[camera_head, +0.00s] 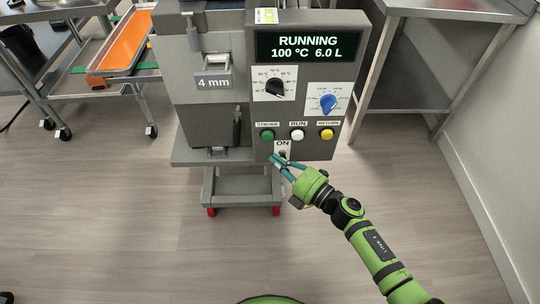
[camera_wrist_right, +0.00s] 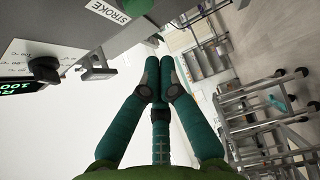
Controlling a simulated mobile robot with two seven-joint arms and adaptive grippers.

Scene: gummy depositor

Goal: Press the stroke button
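The green stroke button (camera_head: 267,135) is on the grey front panel of the machine, under a STROKE label, at the left of a row of three. In the right wrist view the STROKE label (camera_wrist_right: 110,10) shows at the top, with a green part (camera_wrist_right: 137,7), likely the button, beside it at the edge. My right gripper (camera_head: 275,159) is in front of the panel's lower edge, below the stroke button and near the ON switch. Its teal fingers (camera_wrist_right: 160,63) come together at the tips with nothing between them. Contact with the panel cannot be told. My left gripper is out of view.
The white RUN button (camera_head: 297,135) and yellow RETURN button (camera_head: 327,135) sit to the right. The ON switch (camera_head: 282,154) is below them. The display (camera_head: 308,47) reads RUNNING, 100 °C, 6.0 L. Black (camera_head: 274,87) and blue (camera_head: 328,103) knobs stick out. A steel table (camera_head: 440,8) stands at right.

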